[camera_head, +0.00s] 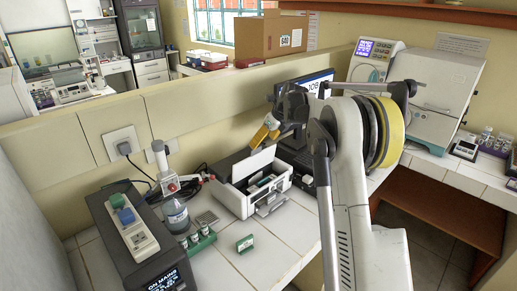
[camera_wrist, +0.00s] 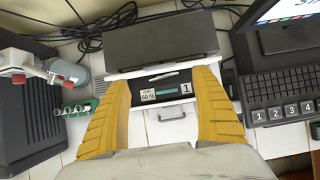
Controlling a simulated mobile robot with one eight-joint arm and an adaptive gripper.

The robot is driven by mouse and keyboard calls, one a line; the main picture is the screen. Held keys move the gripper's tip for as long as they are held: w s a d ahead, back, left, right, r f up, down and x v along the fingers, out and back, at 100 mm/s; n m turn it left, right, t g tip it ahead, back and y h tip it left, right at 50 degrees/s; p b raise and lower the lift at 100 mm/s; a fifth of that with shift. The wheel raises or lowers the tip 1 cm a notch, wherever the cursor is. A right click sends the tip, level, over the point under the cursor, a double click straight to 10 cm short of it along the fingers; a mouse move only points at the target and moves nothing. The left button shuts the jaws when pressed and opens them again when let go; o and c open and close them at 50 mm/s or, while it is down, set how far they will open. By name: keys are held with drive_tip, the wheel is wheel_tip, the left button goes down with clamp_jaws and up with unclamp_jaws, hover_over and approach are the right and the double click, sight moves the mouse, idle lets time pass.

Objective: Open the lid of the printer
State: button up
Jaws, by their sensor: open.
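The printer (camera_head: 246,203) is a white box on the tiled counter, in the middle of the head view. Its white lid (camera_head: 252,164) appears to stand raised, with the dark inside showing in front of it. In the wrist view, the lid's pale edge (camera_wrist: 160,69) runs across above the dark opening, which holds a "60 %" label and a "1". My gripper (camera_head: 266,131) is above the printer's back right part, with yellow fingers pointing down. In the wrist view my gripper (camera_wrist: 162,76) is open, fingers wide apart at either side of the opening, with nothing between them. Contact with the lid cannot be told.
A monitor (camera_head: 312,86) and dark keyboard unit (camera_wrist: 285,105) stand right of the printer. A bottle (camera_head: 175,215), a green vial rack (camera_head: 196,240) and a dark device (camera_head: 150,255) are to its left. Black cables (camera_wrist: 100,30) lie behind it.

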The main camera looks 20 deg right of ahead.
drive_tip(key=shift+v, duration=2.2)
drive_tip(key=s+a+r+n+h+b, duration=0.1)
drive_tip(key=s+a+r+n+b, duration=0.15)
drive_tip(key=s+a+n, duration=0.65)
drive_tip(key=s+a+r+n+b, duration=0.1)
drive_tip(key=s+a+n+b, duration=0.2)
drive_tip(key=s+a+n, duration=0.55)
drive_tip(key=s+a+f+n+b, duration=0.1)
drive_tip(key=s+f+n, duration=0.3)
drive_tip(key=s, duration=0.4)
drive_tip(key=s+a+f+n+t+b, duration=0.1)
drive_tip(key=s+f+n, duration=0.3)
drive_tip(key=s, duration=0.4)
drive_tip(key=s+a+f+n+h+b, duration=0.1)
drive_tip(key=s+f+n, duration=0.4)
drive_tip(key=s, duration=0.3)
drive_tip(key=shift+s+n+b, duration=0.3)
drive_tip(key=shift+s+n, duration=0.05)
drive_tip(key=shift+n, duration=0.4)
